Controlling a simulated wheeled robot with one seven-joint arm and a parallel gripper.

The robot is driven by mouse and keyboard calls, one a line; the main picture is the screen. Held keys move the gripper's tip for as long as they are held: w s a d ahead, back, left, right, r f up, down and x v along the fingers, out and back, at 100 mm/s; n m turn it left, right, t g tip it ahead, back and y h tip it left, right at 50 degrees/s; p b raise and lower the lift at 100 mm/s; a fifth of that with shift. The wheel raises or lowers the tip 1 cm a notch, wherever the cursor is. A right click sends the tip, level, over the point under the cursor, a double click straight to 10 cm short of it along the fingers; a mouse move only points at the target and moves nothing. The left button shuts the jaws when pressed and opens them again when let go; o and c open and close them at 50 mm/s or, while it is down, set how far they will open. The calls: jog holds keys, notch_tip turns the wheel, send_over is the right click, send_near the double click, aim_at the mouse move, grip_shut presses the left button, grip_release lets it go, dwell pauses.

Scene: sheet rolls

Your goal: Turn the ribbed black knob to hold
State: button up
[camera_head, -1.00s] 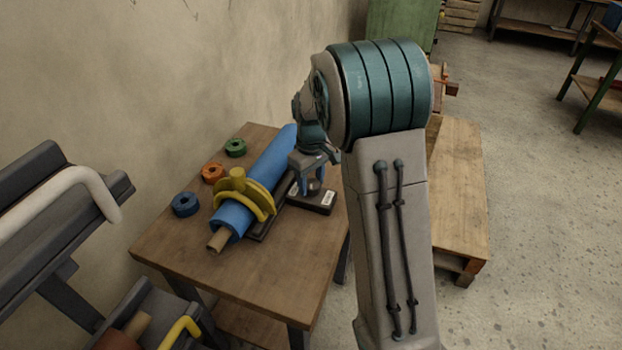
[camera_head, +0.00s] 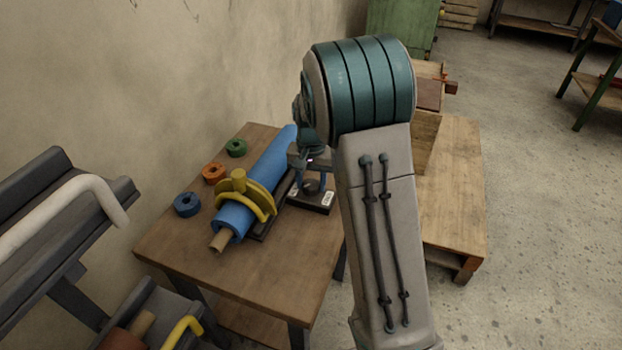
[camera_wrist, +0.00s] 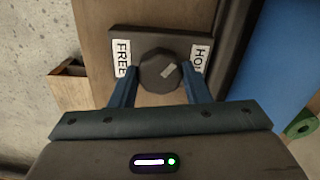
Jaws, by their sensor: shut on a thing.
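The ribbed black knob (camera_wrist: 158,76) sits on a dark plate (camera_wrist: 144,41) and has a short pale mark right of its centre, slanting up to the right. A white FREE label (camera_wrist: 122,58) is on the plate's left and a white HOLD label (camera_wrist: 200,58), partly hidden, on its right. My gripper (camera_wrist: 160,73) has its two blue fingers either side of the knob, shut on it. In the head view, my gripper (camera_head: 311,183) is over the plate (camera_head: 318,204), and the knob is mostly hidden.
A blue roll (camera_head: 266,166) with a yellow clamp (camera_head: 240,187) lies left of the plate on the wooden table (camera_head: 185,244). Blue (camera_head: 187,204), orange (camera_head: 214,172) and green (camera_head: 237,148) rings stand near the wall.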

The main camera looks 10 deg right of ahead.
aim_at(311, 183)
jog(key=m+p, duration=0.1)
jog(key=m, duration=0.4)
jog(key=shift+r+m+p, duration=0.15)
jog(key=shift+m+p, duration=0.15)
jog(key=m+p, duration=0.1)
jog(key=m, duration=0.4)
jog(key=shift+p, duration=0.4)
jog(key=shift+m, duration=0.3)
jog(key=o, duration=1)
jog(key=shift+c, duration=0.2)
notch_tip(311, 183, up, 14)
jog(key=shift+f, duration=0.2)
jog(key=s+r+n+t, duration=0.1)
jog(key=s+n+t, duration=0.1)
jog(key=s+n, duration=1.3)
jog(key=s, duration=1)
jog(key=shift+s+r+n+t, duration=0.3)
jog(key=shift+s+n+t, duration=0.05)
jog(key=shift+n+t, duration=0.05)
